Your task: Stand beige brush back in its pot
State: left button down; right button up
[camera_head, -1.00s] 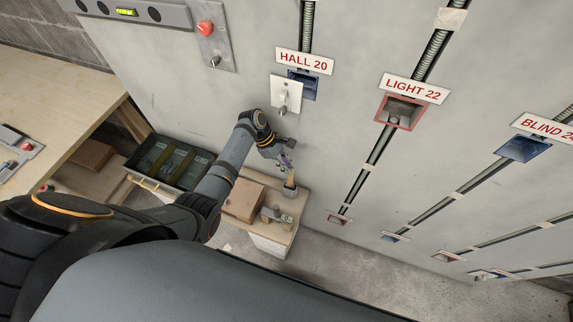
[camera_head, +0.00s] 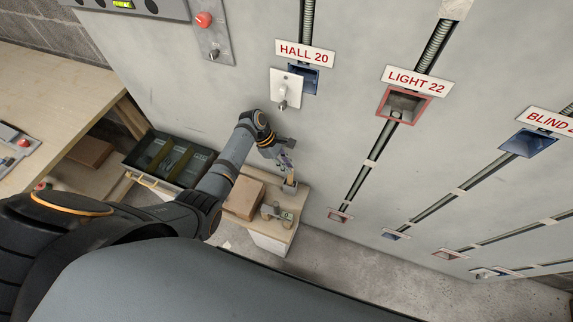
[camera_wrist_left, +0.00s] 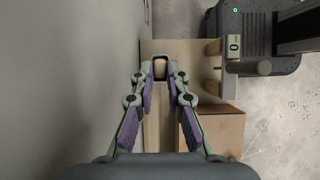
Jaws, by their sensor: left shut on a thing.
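The beige brush (camera_head: 291,178) is between the fingertips of my left gripper (camera_head: 287,164), which is shut on it. In the left wrist view, the brush's beige end (camera_wrist_left: 160,68) shows between the fingertips (camera_wrist_left: 161,78). The small pot (camera_head: 290,187) stands on a low wooden stand close to the wall, directly below the gripper. In the left wrist view, the pot's dark rim (camera_wrist_left: 160,56) frames the brush end. The brush looks roughly upright over or in the pot; I cannot tell how deep it sits. My right gripper is not in view.
A dark crate (camera_head: 168,158) is to the left. The wall with switch plate (camera_head: 286,88) and conduits rises close beside the gripper.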

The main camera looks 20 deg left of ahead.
pick_arm(q)
jog(key=c, duration=1.3)
grip_release()
jog(key=shift+r, duration=0.1)
jog(key=v, duration=1.2)
